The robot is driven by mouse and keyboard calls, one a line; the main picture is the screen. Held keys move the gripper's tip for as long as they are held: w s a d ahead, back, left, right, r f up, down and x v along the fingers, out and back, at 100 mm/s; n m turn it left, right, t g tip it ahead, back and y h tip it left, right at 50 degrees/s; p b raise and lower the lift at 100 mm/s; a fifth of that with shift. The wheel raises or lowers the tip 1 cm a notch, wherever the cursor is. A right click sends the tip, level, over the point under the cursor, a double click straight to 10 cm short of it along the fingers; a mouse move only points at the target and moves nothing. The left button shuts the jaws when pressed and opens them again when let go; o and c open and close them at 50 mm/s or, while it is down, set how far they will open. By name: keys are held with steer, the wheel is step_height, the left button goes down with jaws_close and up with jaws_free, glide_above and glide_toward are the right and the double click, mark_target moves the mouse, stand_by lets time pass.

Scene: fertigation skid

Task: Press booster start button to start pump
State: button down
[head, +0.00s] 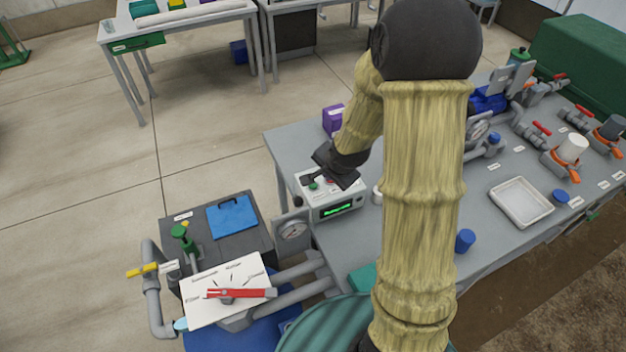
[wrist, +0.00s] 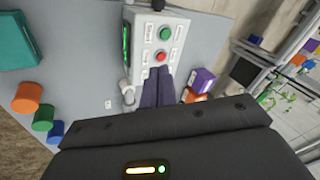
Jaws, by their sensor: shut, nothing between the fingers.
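A light grey control box (head: 349,196) stands at the near left end of the grey bench. It has a lit green display (head: 337,210) on its front. In the wrist view the box (wrist: 152,68) shows a green button (wrist: 166,33), a red button (wrist: 161,56) and a black knob (wrist: 158,4). My gripper (wrist: 158,72) is shut and empty. Its fingertips appear just short of the red button, with the green one beyond. In the head view my gripper (head: 343,178) is over the box, partly hiding its top; the green button (head: 314,186) shows beside it. Contact cannot be told.
A purple box (head: 332,121) stands behind the control box. A white tray (head: 521,202), valves and blue caps are on the right of the bench (head: 425,258). The floor to the left is open.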

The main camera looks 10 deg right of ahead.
steer(key=w+a+f+m+t+y+p, duration=0.1)
steer(key=w+f+m+t+y+p, duration=0.1)
steer(key=w+m, duration=0.7)
steer(key=f+m+y+p, duration=0.1)
steer(key=m+p, duration=0.1)
steer(key=shift+w+a+f+t+p, duration=0.15)
steer(key=shift+w+f+t+p, duration=0.1)
steer(key=shift+t+p, duration=0.1)
steer(key=shift+f, duration=0.15)
steer(key=b, duration=0.6)
glide_above(316, 187)
step_height(316, 187, down, 6)
steer(key=shift+a, duration=0.1)
steer(key=shift+f+b, duration=0.7)
steer(key=shift+f, duration=0.55)
steer(key=shift+f, duration=0.1)
steer(key=shift+f, duration=0.3)
